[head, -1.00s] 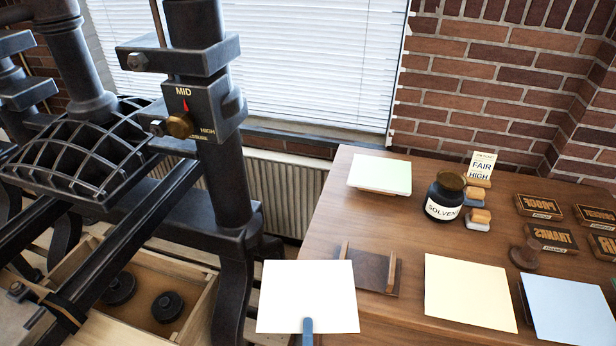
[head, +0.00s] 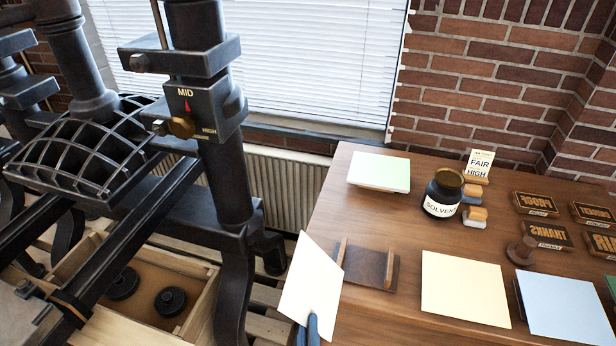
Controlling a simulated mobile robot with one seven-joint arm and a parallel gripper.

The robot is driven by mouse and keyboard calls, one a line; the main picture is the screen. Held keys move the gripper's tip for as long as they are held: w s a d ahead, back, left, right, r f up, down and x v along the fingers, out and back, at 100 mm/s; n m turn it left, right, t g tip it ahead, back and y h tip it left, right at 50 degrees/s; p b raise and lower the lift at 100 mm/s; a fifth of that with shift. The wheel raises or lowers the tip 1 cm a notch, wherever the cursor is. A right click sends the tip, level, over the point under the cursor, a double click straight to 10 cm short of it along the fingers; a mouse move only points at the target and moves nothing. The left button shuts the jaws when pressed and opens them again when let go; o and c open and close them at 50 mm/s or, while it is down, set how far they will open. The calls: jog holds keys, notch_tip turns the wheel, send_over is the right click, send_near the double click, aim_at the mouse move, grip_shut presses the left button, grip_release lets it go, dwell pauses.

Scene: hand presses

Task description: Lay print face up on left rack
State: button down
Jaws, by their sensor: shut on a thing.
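My gripper (head: 313,326), with blue fingers at the bottom edge, is shut on a pale cream sheet (head: 309,282). It pinches the sheet near its lower edge. The sheet is tilted and turned, in front of the table's left edge; the side I see looks blank. A dark brown wooden holder (head: 367,268) with two upright light wood strips sits on the table just right of the sheet, which overlaps its left side in the picture. I cannot tell whether they touch. I cannot tell for certain which thing is the left rack.
The wooden table (head: 400,308) bears a white paper stack (head: 380,171), a solvent jar (head: 441,197), a yellow sheet (head: 464,288), a blue sheet (head: 566,306) and several stamp blocks (head: 546,236). A black iron press (head: 212,130) stands left, above an open wooden drawer (head: 190,325).

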jog(key=m+b, duration=0.5)
jog(key=m, duration=1.8)
jog(key=shift+f, duration=0.15)
